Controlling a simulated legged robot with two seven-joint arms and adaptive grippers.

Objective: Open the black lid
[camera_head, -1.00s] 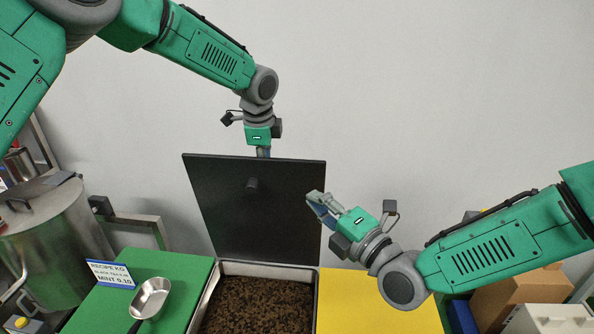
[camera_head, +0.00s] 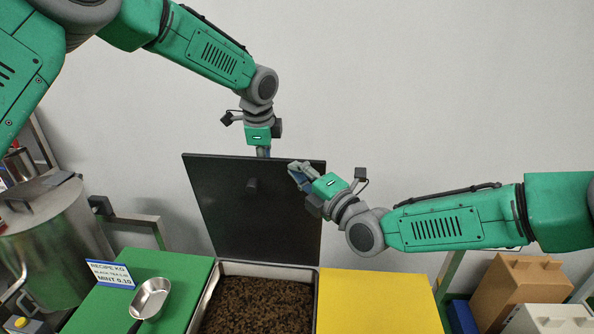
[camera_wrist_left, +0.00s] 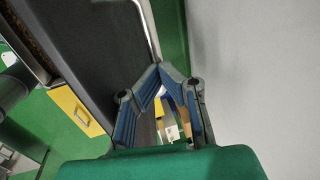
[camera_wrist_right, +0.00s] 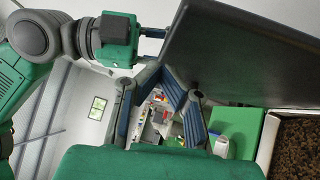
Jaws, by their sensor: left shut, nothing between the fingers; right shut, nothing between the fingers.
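The black lid (camera_head: 240,210) stands raised, nearly upright, at the back edge of a metal bin (camera_head: 213,300) of dark tea leaves (camera_head: 258,305). In the left wrist view the lid (camera_wrist_left: 90,50) lies left of the fingers. My right gripper (camera_head: 296,171) is shut and empty before the lid's upper right part. In the right wrist view the lid (camera_wrist_right: 240,50) fills the upper right.
A green board (camera_head: 185,270) with a metal scoop (camera_head: 151,297) and a recipe sign (camera_head: 110,274) lies left of the bin. A yellow board (camera_head: 380,300) lies right. A steel pot (camera_head: 55,240) stands far left, and cardboard boxes (camera_head: 520,285) far right.

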